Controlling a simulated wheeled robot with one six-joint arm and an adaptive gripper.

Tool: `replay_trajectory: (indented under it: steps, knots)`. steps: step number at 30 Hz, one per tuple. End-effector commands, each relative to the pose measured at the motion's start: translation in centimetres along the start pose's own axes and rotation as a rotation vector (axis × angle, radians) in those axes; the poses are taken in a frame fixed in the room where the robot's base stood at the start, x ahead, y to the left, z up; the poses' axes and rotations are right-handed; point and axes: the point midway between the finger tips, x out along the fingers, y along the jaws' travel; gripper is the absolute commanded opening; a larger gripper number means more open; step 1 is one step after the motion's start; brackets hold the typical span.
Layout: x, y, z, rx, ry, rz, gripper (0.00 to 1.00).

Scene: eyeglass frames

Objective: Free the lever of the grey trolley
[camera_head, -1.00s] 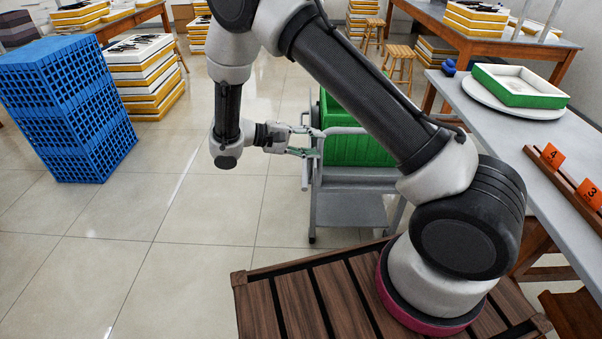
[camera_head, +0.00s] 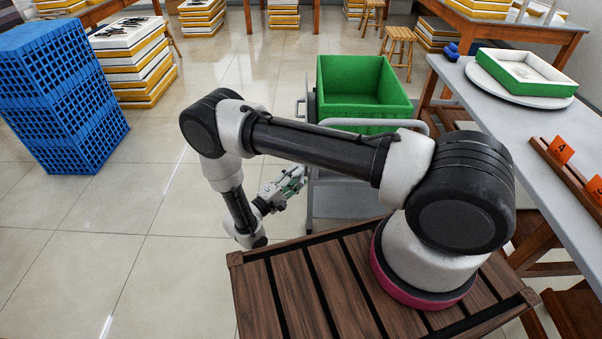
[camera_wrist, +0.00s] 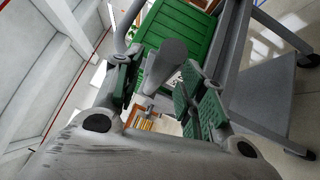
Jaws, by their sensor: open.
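The grey trolley (camera_head: 350,202) stands beyond my wooden-slatted deck, with a grey handle bar at its near end. It carries a green crate (camera_head: 362,120). In the head view my gripper (camera_head: 284,188) is low at the trolley's near left side, below the handle, and my arm hides part of the trolley. In the wrist view my gripper (camera_wrist: 165,78) is open, with green pads on both fingers. A grey rounded, paddle-like piece, which looks like the lever (camera_wrist: 167,62), shows between the fingers. I cannot tell if either finger touches it.
The trolley's grey frame and shelf (camera_wrist: 272,95) lie close to the right finger in the wrist view. A long grey table (camera_head: 505,140) runs along the right. Blue crates (camera_head: 60,100) are stacked at the left. The tiled floor left of my gripper is clear.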

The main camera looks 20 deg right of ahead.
Motion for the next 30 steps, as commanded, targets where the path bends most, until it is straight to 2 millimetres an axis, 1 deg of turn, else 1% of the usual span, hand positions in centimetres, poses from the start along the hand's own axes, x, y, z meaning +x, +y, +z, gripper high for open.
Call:
replay_trajectory:
  steps: [1,3,6,14,15,17,21,22,30]
  knots:
    - [0.8,0.0,0.0,0.000,-0.004,0.000,0.41]
    - [1.6,0.0,0.0,-0.001,-0.002,0.000,0.41]
    - [2.3,0.0,0.1,-0.001,-0.002,0.000,0.41]
    - [2.5,0.0,0.0,-0.001,0.000,0.000,0.41]
    - [2.5,0.0,0.0,-0.001,0.000,0.000,0.39]
    - [2.5,0.0,0.0,-0.001,0.000,0.000,0.28]
    - [2.5,0.0,0.0,-0.001,-0.001,0.000,0.02]
    - [2.5,0.0,0.0,-0.001,-0.001,0.000,0.00]
    - [2.5,0.1,0.0,-0.005,0.000,-0.005,0.00]
